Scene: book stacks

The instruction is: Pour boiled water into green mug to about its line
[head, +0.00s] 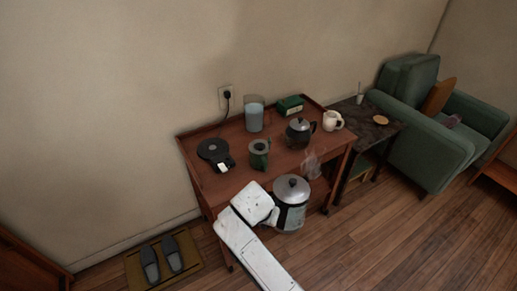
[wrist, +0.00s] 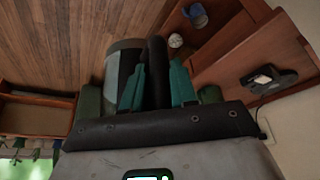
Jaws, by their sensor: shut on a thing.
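The green mug (head: 259,153) stands on the wooden side table in the head view; how full it is inside I cannot tell. A steel kettle (head: 291,212) with a dark lid knob hangs in front of the table's front edge, roughly upright, with steam (head: 312,164) at its upper right. My gripper (wrist: 158,68) is shut on the kettle's black handle in the wrist view, with the grey kettle body (wrist: 118,72) beside it. In the head view my white arm hides the fingers. The kettle is apart from the mug, nearer to me and lower in the picture.
On the table (head: 217,183) are a black kettle base (head: 213,151), a water jug (head: 254,115), a green box (head: 290,105), a dark teapot (head: 299,131) and a cream mug (head: 333,120). A dark side table (head: 374,126) and green armchair (head: 424,150) stand right. Slippers (head: 161,258) lie on a floor mat.

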